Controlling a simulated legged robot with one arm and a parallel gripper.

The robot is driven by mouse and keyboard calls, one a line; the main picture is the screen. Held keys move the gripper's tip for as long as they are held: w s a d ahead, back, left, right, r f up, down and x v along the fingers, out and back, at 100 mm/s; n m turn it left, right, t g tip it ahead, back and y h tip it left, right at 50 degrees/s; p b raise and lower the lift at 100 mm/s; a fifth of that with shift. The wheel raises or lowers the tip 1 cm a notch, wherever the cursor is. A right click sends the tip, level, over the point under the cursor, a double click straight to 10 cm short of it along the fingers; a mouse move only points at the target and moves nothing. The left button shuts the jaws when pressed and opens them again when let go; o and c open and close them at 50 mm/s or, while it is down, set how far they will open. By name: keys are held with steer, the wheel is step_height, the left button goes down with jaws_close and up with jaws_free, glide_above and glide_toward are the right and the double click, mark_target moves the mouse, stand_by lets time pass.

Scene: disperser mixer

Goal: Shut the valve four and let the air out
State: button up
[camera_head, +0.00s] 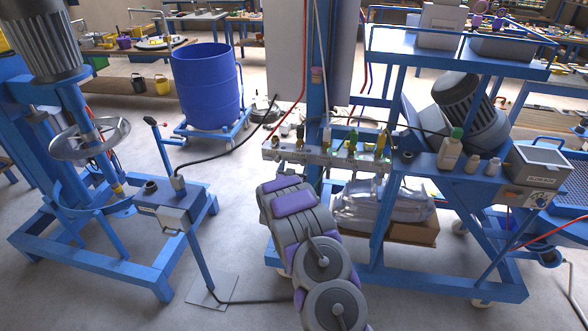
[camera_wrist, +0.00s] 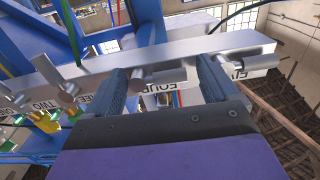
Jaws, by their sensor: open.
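In the wrist view a grey metal manifold bar (camera_wrist: 190,48) crosses the picture at a slant. Small valves with grey handles sit along it, above upside-down label plates. The valve four (camera_wrist: 146,75) is near the middle, with a partly hidden label that seems to read FOUR. My gripper (camera_wrist: 162,82) is open, with one dark finger on each side of this valve's handle. I cannot tell whether either finger touches it. The head view shows the manifold (camera_head: 330,157) on the blue frame, behind my arm; my fingertips are not clear there.
Another valve (camera_wrist: 240,62) sits close to my right finger. Valves labelled TWO (camera_wrist: 66,90) and apparently THREE lie to the left. In the head view, a blue mixer stand (camera_head: 100,245) is left and a blue barrel (camera_head: 207,85) stands behind. Clear floor lies between them.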

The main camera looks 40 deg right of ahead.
steer(key=p+v, duration=0.2)
steer(key=v, duration=1.5)
steer(key=shift+p, duration=0.4)
steer(key=shift+s+a, duration=0.1)
steer(key=w+a+r+n+g+y, duration=0.1)
steer(key=a+r+y, duration=0.25)
steer(key=a, duration=0.25)
steer(key=w+a+r+n+g+y, duration=0.1)
steer(key=w+a+r+y, duration=0.1)
steer(key=a+y, duration=0.4)
steer(key=s+a+r+n+g+y, duration=0.2)
steer(key=s+a+r, duration=0.2)
steer(key=s+a, duration=0.35)
steer(key=s+a+r+n+g+y, duration=0.2)
steer(key=s+a+r, duration=0.2)
steer(key=s+a, duration=0.35)
steer(key=s+a+r+n+g, duration=0.1)
steer(key=s+r+g, duration=0.1)
steer(key=s, duration=0.8)
steer(key=s+a+r+n+g, duration=0.1)
steer(key=s+r+g, duration=0.1)
steer(key=s, duration=0.8)
steer(key=s+r+n+g, duration=0.2)
steer(key=s+r+g, duration=0.1)
steer(key=s, duration=0.7)
steer(key=shift+a, duration=0.4)
